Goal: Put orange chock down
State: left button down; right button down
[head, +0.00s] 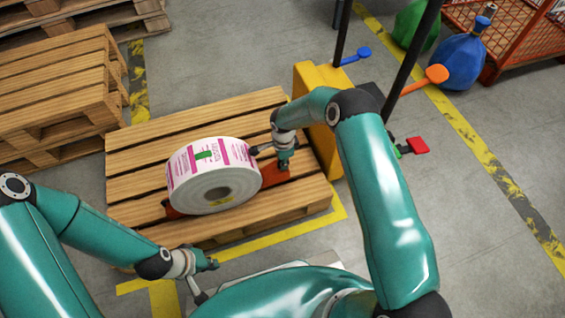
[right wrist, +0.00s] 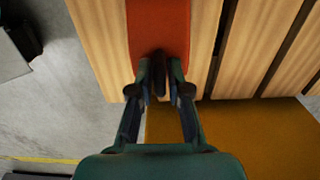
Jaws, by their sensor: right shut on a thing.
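The orange chock (head: 274,176) is at the right side of the label roll (head: 214,178), over the pallet boards. My right gripper (head: 282,166) is above it, shut on its near end. The right wrist view shows the chock (right wrist: 160,28) running away from between the fingertips (right wrist: 158,80), over the boards. Whether its underside touches the boards cannot be told. A second orange piece (head: 173,212) shows at the roll's lower left, mostly hidden by the roll. My left gripper (head: 208,265) is off the pallet's front edge, too small to tell its opening.
The wooden pallet (head: 150,160) carries the white roll with pink print and a green tab. A yellow machine column (head: 318,110) stands at its right back edge. Stacked pallets (head: 60,85) stand at left.

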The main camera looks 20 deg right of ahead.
jog(key=shift+r, duration=0.1)
jog(key=shift+f+b, duration=0.65)
jog(key=shift+b, duration=0.05)
jog(key=c, duration=1.1)
grip_release()
jog(key=shift+r, duration=0.1)
